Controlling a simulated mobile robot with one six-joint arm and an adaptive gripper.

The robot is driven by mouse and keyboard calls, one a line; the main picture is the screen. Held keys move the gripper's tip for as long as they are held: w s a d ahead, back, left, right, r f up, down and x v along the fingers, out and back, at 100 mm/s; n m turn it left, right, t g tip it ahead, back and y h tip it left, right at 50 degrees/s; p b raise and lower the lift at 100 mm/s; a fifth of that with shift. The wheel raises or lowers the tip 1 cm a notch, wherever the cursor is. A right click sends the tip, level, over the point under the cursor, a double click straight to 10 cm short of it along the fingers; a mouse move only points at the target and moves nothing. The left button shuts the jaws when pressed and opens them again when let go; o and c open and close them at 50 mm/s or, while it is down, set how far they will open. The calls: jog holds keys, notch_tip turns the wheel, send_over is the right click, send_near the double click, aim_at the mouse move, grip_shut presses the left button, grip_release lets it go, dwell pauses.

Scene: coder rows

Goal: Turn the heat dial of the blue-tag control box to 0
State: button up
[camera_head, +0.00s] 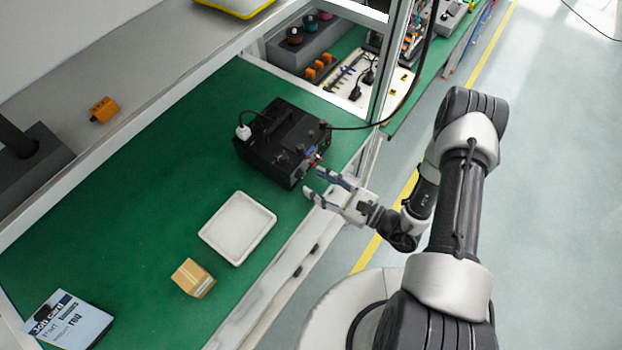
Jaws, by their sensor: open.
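A black control box (282,143) stands on the green bench near its right end, with a blue tag and small knobs on the face toward my arm. The knobs are too small to read any dial setting. A white plug sits at its left top and a black cable runs from its right side. My gripper (315,183) is open and empty, just in front of the box's lower right corner, with its fingers pointing left. It appears apart from the box, but I cannot tell the exact gap to the dial.
A white tray (212,236), a small cardboard box (193,279) and a job card (66,322) lie on the green bench (135,225). An orange block (103,110) sits on the grey shelf behind. A metal upright (389,62) stands right of the box.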

aim_at(301, 174)
jog(key=shift+x, duration=1.45)
grip_shut()
